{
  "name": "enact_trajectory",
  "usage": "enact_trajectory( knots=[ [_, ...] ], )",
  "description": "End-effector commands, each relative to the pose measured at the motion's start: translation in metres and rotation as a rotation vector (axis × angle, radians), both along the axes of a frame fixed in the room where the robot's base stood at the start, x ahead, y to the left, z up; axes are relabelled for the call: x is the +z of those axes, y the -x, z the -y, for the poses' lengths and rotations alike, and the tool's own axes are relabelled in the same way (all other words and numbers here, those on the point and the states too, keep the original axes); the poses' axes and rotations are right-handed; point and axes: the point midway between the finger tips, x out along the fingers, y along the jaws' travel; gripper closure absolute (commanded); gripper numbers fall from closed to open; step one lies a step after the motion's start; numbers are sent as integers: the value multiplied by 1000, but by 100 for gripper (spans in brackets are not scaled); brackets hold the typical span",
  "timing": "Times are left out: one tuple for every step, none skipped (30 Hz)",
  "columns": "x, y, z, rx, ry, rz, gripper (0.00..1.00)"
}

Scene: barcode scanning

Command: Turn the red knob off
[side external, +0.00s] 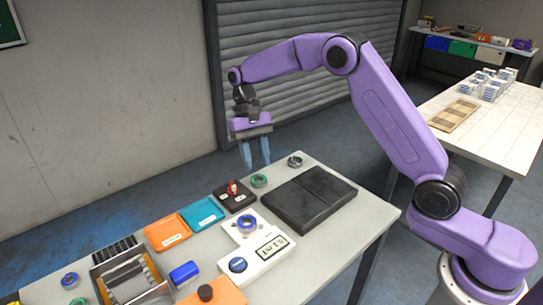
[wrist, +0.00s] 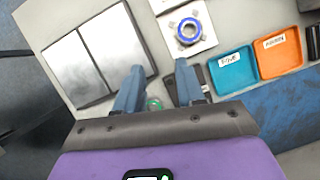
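The red knob (side external: 232,187) stands upright on a small black box (side external: 236,201) near the table's back edge in the side view. My gripper (side external: 256,168) is open and empty, fingers pointing down. In the side view it appears above and slightly right of the knob, apart from it. In the wrist view my gripper (wrist: 159,66) shows a wide gap between its two fingers. The right finger there covers most of the black box, and the knob is hidden. I cannot read the knob's setting.
A green ring (side external: 259,181) and a dark ring (side external: 295,161) lie right of the box. A teal tray (side external: 202,214) and orange tray (side external: 167,232) lie left. A black two-panel plate (side external: 310,197) lies at right.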

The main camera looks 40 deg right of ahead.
Motion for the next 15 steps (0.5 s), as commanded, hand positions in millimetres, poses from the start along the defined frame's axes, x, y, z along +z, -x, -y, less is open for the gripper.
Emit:
enact_trajectory(
  knots=[
    [3, 6, 2, 0, 0, 0, 62],
    [5, 9, 2, 0, 0, 0, 62],
    [7, 14, 4, 0, 0, 0, 62],
    [9, 17, 4, 0, 0, 0, 62],
    [10, 20, 5, 1, -1, 1, 62],
    [12, 24, 6, 0, -1, 1, 62],
    [13, 27, 7, 0, 0, 0, 62],
    [14, 30, 8, 0, 0, 0, 62],
    [16, 34, 8, 0, 0, 0, 62],
    [17, 36, 9, 0, 0, 0, 62],
    [18, 38, 10, 0, 0, 0, 62],
    [19, 40, 10, 0, 0, 0, 62],
    [19, 41, 10, 0, -1, 1, 62],
    [20, 43, 11, 0, 0, 1, 62],
    [20, 44, 11, 0, 0, 0, 62]
  ],
)
